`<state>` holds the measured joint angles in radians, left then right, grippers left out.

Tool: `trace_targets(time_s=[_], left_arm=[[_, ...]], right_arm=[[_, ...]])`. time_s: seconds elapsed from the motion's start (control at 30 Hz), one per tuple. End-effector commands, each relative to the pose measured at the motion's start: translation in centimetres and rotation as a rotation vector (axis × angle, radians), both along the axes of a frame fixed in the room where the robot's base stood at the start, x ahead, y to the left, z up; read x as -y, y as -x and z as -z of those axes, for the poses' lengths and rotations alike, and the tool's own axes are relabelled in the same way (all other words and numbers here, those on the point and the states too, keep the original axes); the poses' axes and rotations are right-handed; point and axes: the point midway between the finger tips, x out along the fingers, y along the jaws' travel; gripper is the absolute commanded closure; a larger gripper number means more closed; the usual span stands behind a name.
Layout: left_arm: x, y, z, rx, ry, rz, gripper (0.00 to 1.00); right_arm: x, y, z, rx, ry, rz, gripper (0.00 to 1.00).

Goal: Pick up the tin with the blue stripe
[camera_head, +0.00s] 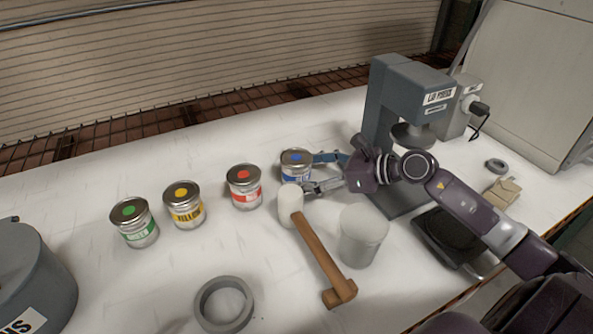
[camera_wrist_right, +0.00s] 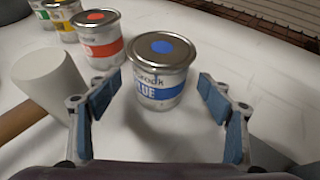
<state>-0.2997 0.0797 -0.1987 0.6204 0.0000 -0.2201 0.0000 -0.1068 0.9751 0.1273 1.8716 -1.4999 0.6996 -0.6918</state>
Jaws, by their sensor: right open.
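The tin with the blue stripe (camera_head: 294,167) stands upright on the white table, at the right end of a row of tins. It has a blue dot on its lid, and its blue band shows in the right wrist view (camera_wrist_right: 160,88). My right gripper (camera_head: 318,172) is open beside the tin, on its right side in the head view. In the right wrist view the two fingers (camera_wrist_right: 163,110) are spread wide, with the tin ahead between them and clear space on both sides. My left gripper is not in view.
Left of it stand red (camera_head: 244,187), yellow (camera_head: 184,205) and green (camera_head: 134,223) tins. A mallet (camera_head: 318,250) and a pale cup (camera_head: 362,236) are close in front of my right gripper. A grey press (camera_head: 408,85) stands behind my right arm. A grey ring (camera_head: 224,304) lies near the front.

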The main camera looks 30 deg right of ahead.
Motion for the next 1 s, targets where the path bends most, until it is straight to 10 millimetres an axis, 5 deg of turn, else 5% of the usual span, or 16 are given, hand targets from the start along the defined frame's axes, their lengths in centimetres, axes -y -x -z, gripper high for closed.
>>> trace_targets(time_s=[0.23, 0.6, 1.0], left_arm=[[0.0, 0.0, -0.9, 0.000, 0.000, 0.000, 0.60], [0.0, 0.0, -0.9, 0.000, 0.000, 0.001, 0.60], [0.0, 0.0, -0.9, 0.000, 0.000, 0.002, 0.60]], right_arm=[[-1.5, -2.2, 0.8, 0.003, -0.002, 0.001, 0.27], [-1.8, -2.6, 1.2, 0.001, 0.002, -0.001, 0.28], [-1.8, -2.5, 1.2, 0.001, 0.002, -0.001, 0.72]])
